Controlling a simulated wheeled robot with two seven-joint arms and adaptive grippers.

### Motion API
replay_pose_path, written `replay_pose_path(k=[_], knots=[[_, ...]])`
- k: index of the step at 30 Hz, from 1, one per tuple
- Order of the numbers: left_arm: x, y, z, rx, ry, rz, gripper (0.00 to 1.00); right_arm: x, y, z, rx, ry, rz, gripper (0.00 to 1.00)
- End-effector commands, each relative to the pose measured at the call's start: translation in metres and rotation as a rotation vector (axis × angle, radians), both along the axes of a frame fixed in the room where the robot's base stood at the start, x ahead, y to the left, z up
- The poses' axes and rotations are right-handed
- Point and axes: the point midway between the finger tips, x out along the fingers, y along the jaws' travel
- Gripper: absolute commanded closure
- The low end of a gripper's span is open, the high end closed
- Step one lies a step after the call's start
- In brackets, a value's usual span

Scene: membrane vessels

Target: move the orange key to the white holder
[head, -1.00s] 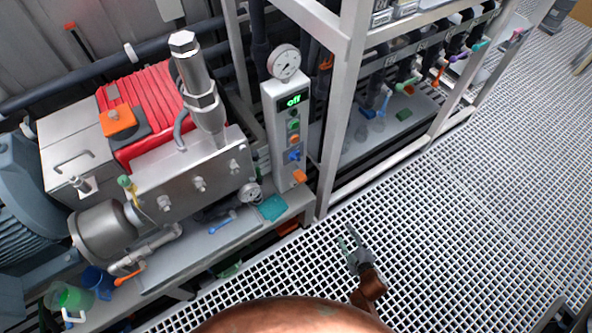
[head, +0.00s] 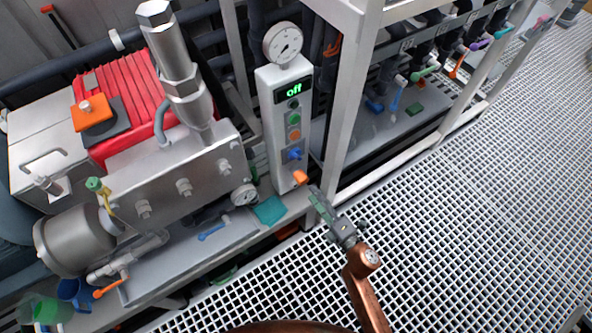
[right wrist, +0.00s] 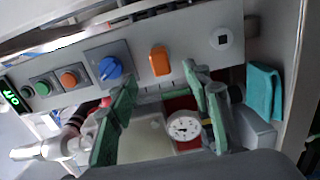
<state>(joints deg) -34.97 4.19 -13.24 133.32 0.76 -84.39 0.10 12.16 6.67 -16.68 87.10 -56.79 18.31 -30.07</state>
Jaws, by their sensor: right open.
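The orange key (head: 300,177) sticks out low on the front of the pale control box (head: 270,128), below the blue knob. In the right wrist view the key (right wrist: 160,61) stands upright on the panel beside the blue knob. My right gripper (head: 318,200) is open and empty, just below and right of the key. In the wrist view its green fingers (right wrist: 162,82) are spread, with the key just beyond them. My left gripper is not in view.
A blue knob (head: 294,154) and several buttons sit above the key, under a green "off" display (head: 293,91). A white frame post (head: 346,110) stands close right of the box. The grating floor (head: 470,220) is clear.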

Motion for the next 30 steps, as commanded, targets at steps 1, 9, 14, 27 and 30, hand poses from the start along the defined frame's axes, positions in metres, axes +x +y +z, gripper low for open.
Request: replay_pose_path(k=[1, 9, 14, 27, 30], knots=[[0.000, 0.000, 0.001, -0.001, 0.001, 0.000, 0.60, 0.002, 0.002, 0.000, 0.001, -0.001, 0.000, 0.55], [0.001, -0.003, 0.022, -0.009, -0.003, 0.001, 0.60, 0.026, 0.020, -0.002, 0.001, 0.001, 0.002, 0.55], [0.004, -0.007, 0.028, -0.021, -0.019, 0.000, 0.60, 0.044, 0.033, -0.003, 0.001, 0.002, 0.001, 0.55], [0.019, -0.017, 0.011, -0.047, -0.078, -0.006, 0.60, 0.071, 0.052, -0.001, 0.001, 0.002, 0.000, 0.55], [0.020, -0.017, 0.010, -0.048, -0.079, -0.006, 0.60, 0.072, 0.052, -0.001, 0.001, 0.002, 0.000, 0.55]])
